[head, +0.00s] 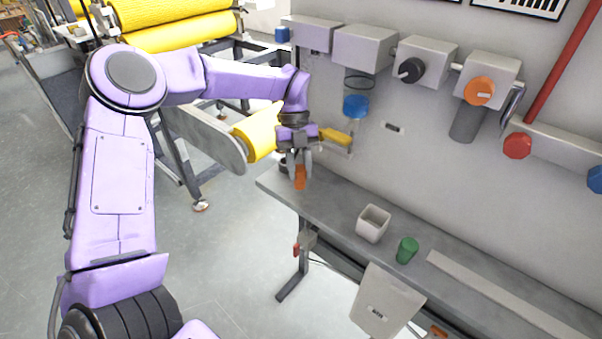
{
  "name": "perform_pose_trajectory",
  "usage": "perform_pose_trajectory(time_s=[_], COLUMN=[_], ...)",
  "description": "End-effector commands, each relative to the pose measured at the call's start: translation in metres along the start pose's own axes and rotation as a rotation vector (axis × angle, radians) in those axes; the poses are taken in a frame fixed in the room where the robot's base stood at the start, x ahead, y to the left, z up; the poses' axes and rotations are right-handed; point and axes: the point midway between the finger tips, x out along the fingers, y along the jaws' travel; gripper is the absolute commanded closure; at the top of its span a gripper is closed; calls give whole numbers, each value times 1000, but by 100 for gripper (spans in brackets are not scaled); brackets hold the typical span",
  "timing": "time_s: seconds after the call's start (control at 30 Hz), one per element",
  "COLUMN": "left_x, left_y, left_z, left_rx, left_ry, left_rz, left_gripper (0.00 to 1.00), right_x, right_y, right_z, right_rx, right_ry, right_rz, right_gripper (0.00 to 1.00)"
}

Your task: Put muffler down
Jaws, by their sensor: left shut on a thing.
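The piece hangs below the fingertips near the shelf's left end. I cannot tell whether it touches the shelf. The fingers hide its upper part. My right gripper is not in view.
On the shelf stand a white square cup (373,223) and a green cylinder (407,250). The wall panel behind carries grey boxes, a black knob (410,70), an orange knob (479,91), a blue cup-like part (356,107) and a red knob (517,145). Yellow rollers (180,30) stand at the back left.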

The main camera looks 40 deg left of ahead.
Motion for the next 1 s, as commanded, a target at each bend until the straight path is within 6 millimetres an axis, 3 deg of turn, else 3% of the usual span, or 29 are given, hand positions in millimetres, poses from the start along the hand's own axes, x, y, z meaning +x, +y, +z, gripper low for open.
perform_pose_trajectory(time_s=[0.3, 0.63, 0.67, 0.73, 1.0], left_x=[34, 39, 39, 38, 37], left_y=[-4, -4, -4, -4, -4], left_z=[24, 26, 26, 26, 25], left_rx=[3, 2, 2, 2, 2], left_ry=[0, -1, -1, -1, -1], left_rz=[1, 0, 0, 0, 0], left_gripper=[100, 100, 66, 44, 44], right_x=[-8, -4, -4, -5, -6], right_y=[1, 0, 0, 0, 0], right_z=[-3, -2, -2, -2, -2], right_rx=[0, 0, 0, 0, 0], right_ry=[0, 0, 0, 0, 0], right_rz=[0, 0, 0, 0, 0], right_gripper=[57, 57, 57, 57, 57])
